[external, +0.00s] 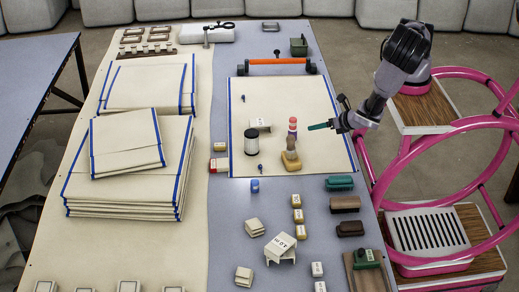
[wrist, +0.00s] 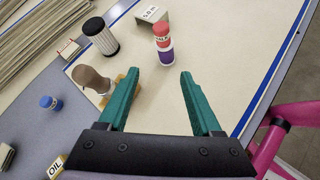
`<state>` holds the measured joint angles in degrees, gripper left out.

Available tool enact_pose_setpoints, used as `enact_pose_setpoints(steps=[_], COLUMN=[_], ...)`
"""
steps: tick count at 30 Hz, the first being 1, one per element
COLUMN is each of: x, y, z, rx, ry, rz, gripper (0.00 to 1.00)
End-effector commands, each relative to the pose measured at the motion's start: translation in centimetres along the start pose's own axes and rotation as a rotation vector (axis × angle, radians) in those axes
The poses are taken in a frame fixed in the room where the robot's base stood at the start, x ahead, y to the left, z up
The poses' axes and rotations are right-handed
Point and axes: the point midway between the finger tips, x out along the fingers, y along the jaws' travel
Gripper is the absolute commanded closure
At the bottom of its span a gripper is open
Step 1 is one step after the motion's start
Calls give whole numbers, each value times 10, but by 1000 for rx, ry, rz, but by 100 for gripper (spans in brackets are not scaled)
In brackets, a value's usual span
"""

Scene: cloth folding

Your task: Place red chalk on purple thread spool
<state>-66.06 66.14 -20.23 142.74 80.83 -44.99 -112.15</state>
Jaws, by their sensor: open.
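The red chalk (external: 293,122), a red cylinder with a white label, stands upright on top of the purple thread spool (external: 292,135) on the cream cloth. In the wrist view the red chalk (wrist: 162,36) rests on the purple spool (wrist: 165,57), past my fingertips and between their lines. My gripper (external: 318,127) is to the right of the stack, apart from it. In the wrist view my gripper's (wrist: 162,73) two teal fingers are spread wide with nothing between them.
A brown-handled stamp (external: 290,159) stands just in front of the stack. A black-and-white cylinder (external: 251,142) and a white numbered block (external: 260,124) are to its left. An orange bar (external: 278,61) lies at the cloth's back edge. The cloth's right side is clear.

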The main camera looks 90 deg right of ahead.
Motion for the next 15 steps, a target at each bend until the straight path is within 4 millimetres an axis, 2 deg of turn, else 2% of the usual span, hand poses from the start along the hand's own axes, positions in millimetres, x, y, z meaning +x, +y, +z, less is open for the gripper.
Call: enact_pose_setpoints(steps=[4,8,11,15], x=[-23,-48,-68,-98], y=[29,58,83,115], z=[-9,-6,7,38], rx=[358,648,855,1121], ry=[208,367,477,615], rz=[-102,-198,-270,-372], gripper=[34,34,34,34])
